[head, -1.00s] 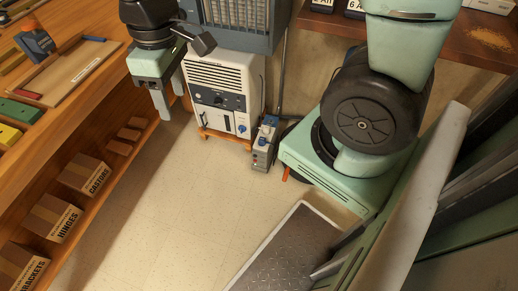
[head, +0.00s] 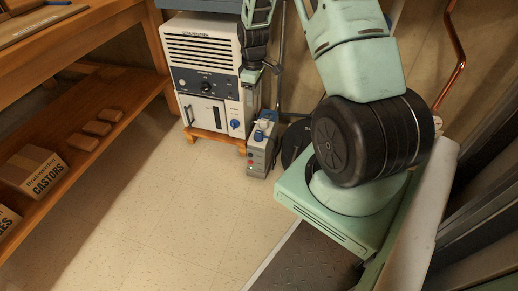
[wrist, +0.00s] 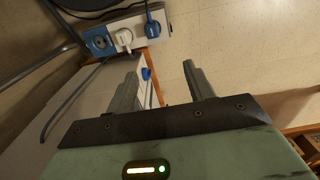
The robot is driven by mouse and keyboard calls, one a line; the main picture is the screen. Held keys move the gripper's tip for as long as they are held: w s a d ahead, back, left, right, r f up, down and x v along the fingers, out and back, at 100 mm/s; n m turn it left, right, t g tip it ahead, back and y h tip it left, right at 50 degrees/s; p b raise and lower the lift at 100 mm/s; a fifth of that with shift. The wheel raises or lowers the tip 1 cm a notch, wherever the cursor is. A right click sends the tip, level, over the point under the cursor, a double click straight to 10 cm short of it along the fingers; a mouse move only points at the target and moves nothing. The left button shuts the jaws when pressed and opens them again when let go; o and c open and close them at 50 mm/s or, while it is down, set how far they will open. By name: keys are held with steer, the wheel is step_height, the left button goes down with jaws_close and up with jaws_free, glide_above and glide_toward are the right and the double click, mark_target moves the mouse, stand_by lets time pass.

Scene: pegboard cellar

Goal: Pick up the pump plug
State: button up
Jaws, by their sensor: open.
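In the wrist view a grey socket box (wrist: 134,22) carries a white plug (wrist: 123,37) in its middle and a blue plug (wrist: 154,29) to its right. A blue socket face (wrist: 99,41) is at its left end. The labels are too small to read, so I cannot tell which plug is the pump plug. In the head view the grey box (head: 259,156) stands on the floor with blue parts on top. My gripper (wrist: 160,69) is open and empty, its fingers apart from both plugs. In the head view it is partly hidden beside the white machine.
A white machine (head: 203,85) with a blue knob stands left of the box on a wooden base. A dark coiled hose (head: 296,142) lies to the right. A shelf with cartons (head: 32,170) is at the left. The tiled floor in front is clear.

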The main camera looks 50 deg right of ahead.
step_height(320, 180, down, 3)
steer(key=d, duration=0.2)
steer(key=b, duration=0.7)
glide_above(259, 132)
step_height(259, 132, down, 11)
steer(key=shift+a+f, duration=0.1)
steer(key=shift+a, duration=0.05)
step_height(259, 132, down, 5)
steer(key=b, duration=0.4)
steer(key=shift+s+f, duration=0.1)
steer(key=shift+f, duration=0.05)
jaws_close()
